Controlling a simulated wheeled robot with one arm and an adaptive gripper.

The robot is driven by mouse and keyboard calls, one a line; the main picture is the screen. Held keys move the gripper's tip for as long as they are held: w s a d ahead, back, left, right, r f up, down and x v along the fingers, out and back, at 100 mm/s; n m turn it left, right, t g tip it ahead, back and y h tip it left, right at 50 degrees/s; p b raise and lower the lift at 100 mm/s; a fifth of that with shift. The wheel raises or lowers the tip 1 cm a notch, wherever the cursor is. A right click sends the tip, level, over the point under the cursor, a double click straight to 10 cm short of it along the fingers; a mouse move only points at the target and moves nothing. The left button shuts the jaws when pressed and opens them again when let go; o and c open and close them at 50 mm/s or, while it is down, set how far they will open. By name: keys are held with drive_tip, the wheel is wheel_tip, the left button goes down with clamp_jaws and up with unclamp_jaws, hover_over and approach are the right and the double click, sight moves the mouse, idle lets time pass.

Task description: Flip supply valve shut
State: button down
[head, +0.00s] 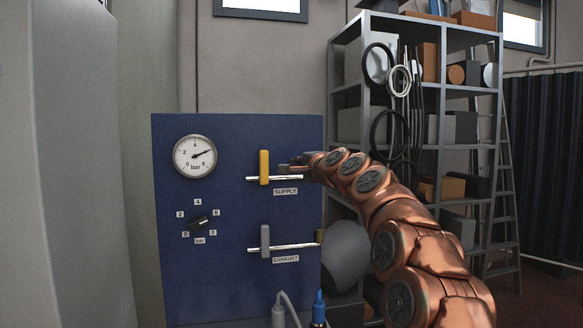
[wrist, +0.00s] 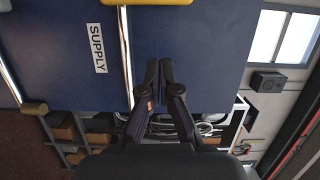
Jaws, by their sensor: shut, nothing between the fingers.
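The yellow supply valve handle (head: 264,167) stands upright, crosswise to its horizontal silver pipe (head: 253,178), above the SUPPLY label (head: 285,191) on the blue panel (head: 225,285). My gripper (head: 284,168) is just right of the handle, with a small gap seen between them. In the wrist view the gripper (wrist: 160,63) is shut and empty, pointing toward the yellow handle (wrist: 165,2), which is cut off at the top edge. The pipe (wrist: 127,60) runs to the left of the fingers there.
A grey exhaust handle (head: 265,240) stands upright on the lower pipe. A pressure gauge (head: 195,156) and a black selector knob (head: 198,222) are at the panel's left. A blue-tipped connector (head: 319,308) stands below. A loaded metal shelf (head: 342,95) is behind my arm.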

drive_tip(key=b+v, duration=0.1)
drive_tip(key=v, duration=0.5)
drive_tip(key=shift+b, duration=0.4)
drive_tip(key=shift+s, duration=0.1)
drive_tip(key=shift+f, duration=0.1)
drive_tip(key=s+a+f+n+g, duration=0.2)
drive_tip(key=s+f+n+g, duration=0.1)
drive_tip(key=s+f, duration=0.5)
drive_tip(key=s+a+f+n+g+h, duration=0.1)
drive_tip(key=s+f+n+g, duration=0.25)
drive_tip(key=s+f, duration=0.45)
drive_tip(key=s+a+f+n+g, duration=0.2)
drive_tip(key=s+f+g, duration=0.1)
drive_tip(key=s+f, duration=0.5)
drive_tip(key=s+d+f+n+g+h, duration=0.1)
drive_tip(key=s+d+f+g+h, duration=0.1)
drive_tip(key=s+f, duration=0.5)
drive_tip(key=s+d+f+n+g+h, duration=0.1)
drive_tip(key=s+d+f+g, duration=0.3)
drive_tip(key=s, duration=1.1)
drive_tip(key=s+d+f+n+g+h+p, duration=0.1)
drive_tip(key=s+d+f+n+g+h, duration=0.1)
drive_tip(key=s+d+f, duration=0.4)
drive_tip(key=s+f+g, duration=0.1)
drive_tip(key=s+f, duration=0.2)
drive_tip(key=s, duration=0.2)
drive_tip(key=shift+f+h, duration=0.3)
drive_tip(key=shift+n, duration=0.25)
